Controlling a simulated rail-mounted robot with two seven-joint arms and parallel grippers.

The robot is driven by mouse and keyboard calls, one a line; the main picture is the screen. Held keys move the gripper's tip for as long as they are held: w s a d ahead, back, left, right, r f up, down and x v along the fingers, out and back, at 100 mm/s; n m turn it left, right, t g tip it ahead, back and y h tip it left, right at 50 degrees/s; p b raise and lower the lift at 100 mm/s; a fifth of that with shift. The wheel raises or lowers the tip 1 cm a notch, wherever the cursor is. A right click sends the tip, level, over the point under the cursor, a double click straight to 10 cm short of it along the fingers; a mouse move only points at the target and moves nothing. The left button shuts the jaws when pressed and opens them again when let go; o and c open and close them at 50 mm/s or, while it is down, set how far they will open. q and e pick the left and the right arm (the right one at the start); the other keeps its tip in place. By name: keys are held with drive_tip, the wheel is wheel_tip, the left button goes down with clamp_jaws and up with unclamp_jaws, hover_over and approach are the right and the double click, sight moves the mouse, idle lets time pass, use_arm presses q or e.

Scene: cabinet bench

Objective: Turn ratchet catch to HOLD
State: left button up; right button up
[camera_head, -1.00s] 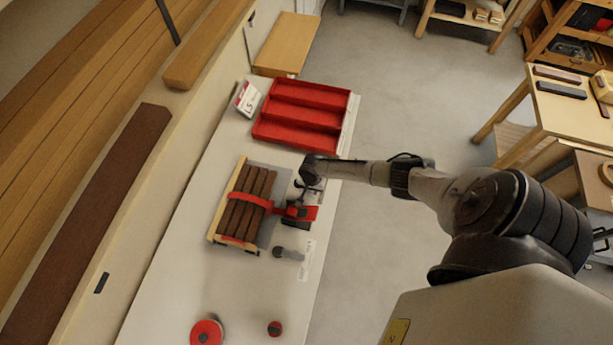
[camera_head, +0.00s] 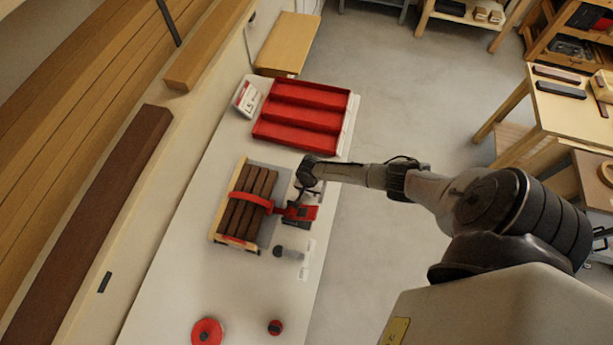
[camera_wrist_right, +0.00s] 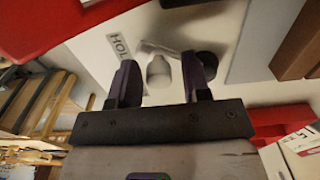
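The ratchet catch shows in the right wrist view as a thin grey lever with a pale rounded knob (camera_wrist_right: 159,71) and a dark round base. A white label reading "HOL", its rest cut off from sight, lies beside it. My right gripper (camera_wrist_right: 159,60) is open, one dark finger on each side of the knob; I cannot tell whether they touch it. In the head view, my right gripper (camera_head: 301,189) is low over the bench beside the red ratchet handle (camera_head: 303,212) and hides most of the catch. My left gripper is not in view.
A red strap (camera_head: 250,198) crosses the bundle of brown slats (camera_head: 237,220). Behind stand a red tray (camera_head: 300,118) and a white sign (camera_head: 246,98). A grey-knobbed part (camera_head: 288,252) lies in front. The front bench surface (camera_head: 180,290) is mostly clear around a red disc (camera_head: 207,332).

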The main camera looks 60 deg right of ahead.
drive_tip(key=shift+o, duration=1.3)
drive_tip(key=shift+r, duration=0.1)
wheel_tip(320, 180, up, 3)
drive_tip(key=p, duration=0.3)
drive_tip(key=shift+s+p, duration=0.1)
drive_tip(key=shift+p, duration=0.2)
drive_tip(key=shift+r, duration=2.9)
